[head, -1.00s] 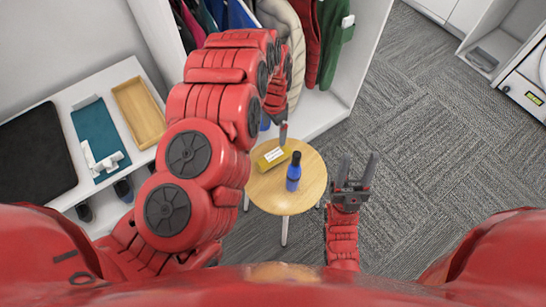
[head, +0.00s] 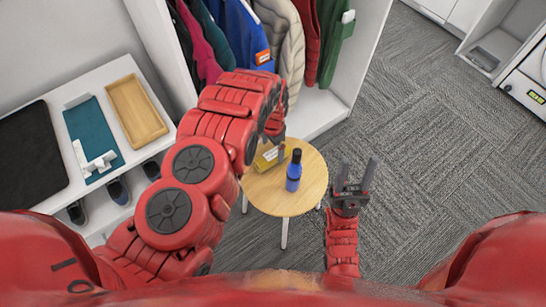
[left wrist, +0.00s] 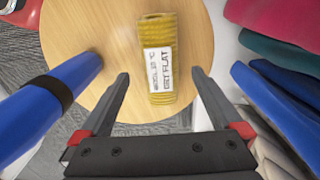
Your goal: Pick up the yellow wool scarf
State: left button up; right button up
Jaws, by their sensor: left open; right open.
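The yellow wool scarf (left wrist: 160,28) is rolled up with a white printed label and lies on a round wooden table (left wrist: 95,25). In the head view the scarf (head: 268,158) shows at the table's left back edge, partly hidden by my left arm. My left gripper (left wrist: 160,73) is open, its fingers pointing toward the scarf, with the scarf in line with the gap between them. It does not hold the scarf. My right gripper (head: 358,168) is open and empty, to the right of the table (head: 280,198).
A blue bottle (head: 294,172) with a dark cap stands on the table, close to the scarf. Several hanging garments (head: 287,45) are behind my left arm. A white bench (head: 85,215) with a wooden tray (head: 136,108) is at left. Carpet at right is clear.

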aim_at(273, 153)
pick_arm(q)
notch_tip(273, 153, down, 4)
jog(key=shift+f, duration=0.15)
jog(key=shift+c, duration=0.2)
jog(key=c, duration=1.3)
